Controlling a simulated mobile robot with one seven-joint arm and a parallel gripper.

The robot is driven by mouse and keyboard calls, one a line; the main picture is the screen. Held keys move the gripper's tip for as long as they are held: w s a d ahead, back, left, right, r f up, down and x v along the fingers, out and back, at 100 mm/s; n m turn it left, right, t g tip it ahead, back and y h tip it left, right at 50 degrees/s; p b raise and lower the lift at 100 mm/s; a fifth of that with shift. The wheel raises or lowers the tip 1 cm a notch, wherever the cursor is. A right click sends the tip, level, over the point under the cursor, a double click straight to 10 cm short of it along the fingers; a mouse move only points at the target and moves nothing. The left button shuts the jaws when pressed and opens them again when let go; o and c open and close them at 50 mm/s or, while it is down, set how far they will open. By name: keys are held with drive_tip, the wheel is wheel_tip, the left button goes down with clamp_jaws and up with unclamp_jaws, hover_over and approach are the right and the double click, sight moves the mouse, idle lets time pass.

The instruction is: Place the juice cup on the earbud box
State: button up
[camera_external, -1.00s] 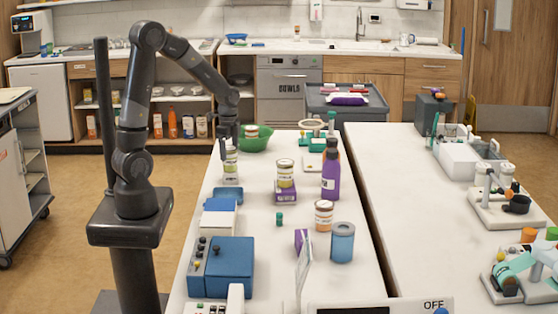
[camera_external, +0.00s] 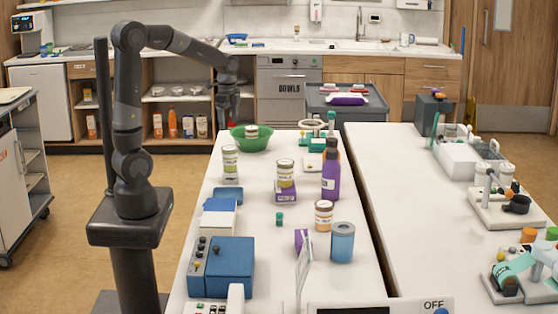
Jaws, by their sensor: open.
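A white cup with a green label (camera_external: 230,158) stands upright at the left side of the bench, on a small flat pale box (camera_external: 232,180). I take these for the juice cup and the earbud box, though no lettering is readable. My gripper (camera_external: 229,121) is open and empty, raised above and behind the cup, apart from it. A similar cup with a yellowish label (camera_external: 285,169) stands on a small purple box (camera_external: 285,192) to the right.
A green bowl (camera_external: 262,142) holding a jar (camera_external: 251,131) is just behind the cup. A purple bottle (camera_external: 331,176), an orange-labelled jar (camera_external: 324,213) and a blue canister (camera_external: 342,243) stand to the right. Blue boxes (camera_external: 232,264) line the front left.

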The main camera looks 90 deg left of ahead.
drive_tip(key=s+d+r+n+t, duration=0.2)
drive_tip(key=s+d, duration=0.1)
drive_tip(key=d, duration=1)
drive_tip(key=s+d+r+n+t, duration=0.2)
drive_tip(key=s+d+r+t, duration=0.1)
drive_tip(key=d, duration=0.9)
drive_tip(key=shift+s+d+r+t, duration=0.2)
drive_tip(key=shift+s+d+t, duration=0.1)
drive_tip(key=shift+d, duration=0.1)
drive_tip(key=shift+o, duration=0.2)
